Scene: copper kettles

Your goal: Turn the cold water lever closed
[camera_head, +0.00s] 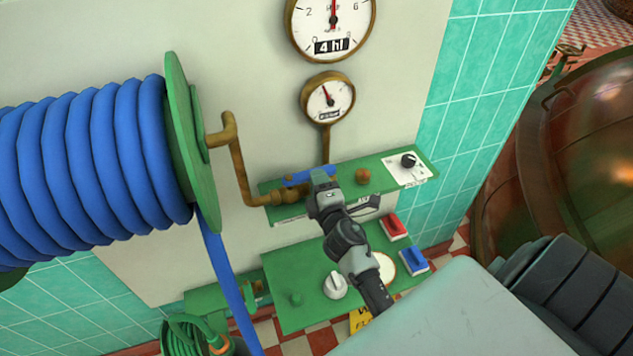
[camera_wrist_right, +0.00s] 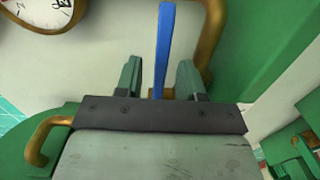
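The cold water lever is a blue bar (camera_head: 297,179) on the green upper panel (camera_head: 397,194), by the brass pipe below the small gauge. It also shows in the right wrist view (camera_wrist_right: 164,45) as a long blue bar. My right gripper (camera_head: 319,176) is at the lever's right end in the head view and hides part of it. In the right wrist view its two fingers (camera_wrist_right: 160,80) stand apart, one on each side of the blue bar, with a visible gap to each. The lever's base is partly hidden behind the gripper. My left gripper is not in view.
A blue hose reel (camera_head: 95,165) fills the left. A curved brass pipe (camera_head: 240,170) runs beside the lever. Two gauges hang above, the smaller one (camera_head: 328,97) nearer. A lower green panel (camera_head: 300,275) carries a white knob and red and blue switches. A copper kettle (camera_head: 590,150) stands right.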

